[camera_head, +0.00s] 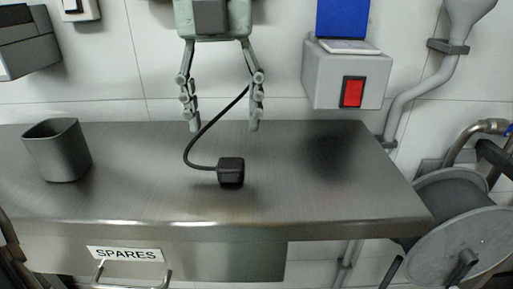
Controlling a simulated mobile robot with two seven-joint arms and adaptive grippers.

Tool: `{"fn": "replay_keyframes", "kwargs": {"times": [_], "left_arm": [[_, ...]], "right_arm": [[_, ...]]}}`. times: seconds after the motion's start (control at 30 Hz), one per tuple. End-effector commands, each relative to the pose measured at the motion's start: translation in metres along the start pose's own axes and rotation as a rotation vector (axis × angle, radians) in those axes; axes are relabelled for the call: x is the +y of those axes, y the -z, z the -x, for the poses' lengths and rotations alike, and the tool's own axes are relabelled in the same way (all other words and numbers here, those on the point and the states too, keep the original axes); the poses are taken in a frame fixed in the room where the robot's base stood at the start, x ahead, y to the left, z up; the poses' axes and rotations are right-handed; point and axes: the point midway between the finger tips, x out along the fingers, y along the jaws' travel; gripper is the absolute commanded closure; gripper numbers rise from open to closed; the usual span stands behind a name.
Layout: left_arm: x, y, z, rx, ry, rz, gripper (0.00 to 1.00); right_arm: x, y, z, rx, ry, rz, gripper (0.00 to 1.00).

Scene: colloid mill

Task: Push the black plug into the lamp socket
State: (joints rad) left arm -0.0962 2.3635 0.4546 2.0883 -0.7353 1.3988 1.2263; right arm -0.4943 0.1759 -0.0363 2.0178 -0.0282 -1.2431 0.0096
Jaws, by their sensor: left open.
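The black plug (231,171) lies on the steel worktop, near its middle. Its black cord (187,150) loops out to the left and then rises behind the right-hand finger of my left gripper. My left gripper (223,127) comes down from the top of the view, fingers spread wide and empty. It shows above the plug in the picture, apart from it. I cannot make out a lamp socket for certain. My right gripper does not show.
A dark grey cup (58,150) stands on the worktop (130,195) at the left. A grey wall box with a red switch (353,92) hangs behind. A hose reel (465,235) is at the right. The worktop right of the plug is clear.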

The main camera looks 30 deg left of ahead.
Motion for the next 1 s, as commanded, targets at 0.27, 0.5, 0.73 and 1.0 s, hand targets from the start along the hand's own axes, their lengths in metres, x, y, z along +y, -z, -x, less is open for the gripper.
{"fn": "replay_keyframes", "kwargs": {"times": [0.27,0.5,0.73,1.0], "left_arm": [[0.002,0.001,0.001,-0.007,-0.017,0.0,0.4],[0.002,0.001,-0.01,-0.004,-0.019,-0.001,0.4],[0.001,0.001,-0.026,-0.006,-0.015,0.0,0.4],[0.0,0.003,-0.032,-0.003,-0.017,-0.001,0.4]], "right_arm": [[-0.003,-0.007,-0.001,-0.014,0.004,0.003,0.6],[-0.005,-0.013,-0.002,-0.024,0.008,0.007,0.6],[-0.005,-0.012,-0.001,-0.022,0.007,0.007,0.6],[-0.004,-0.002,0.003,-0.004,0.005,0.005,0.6]]}}
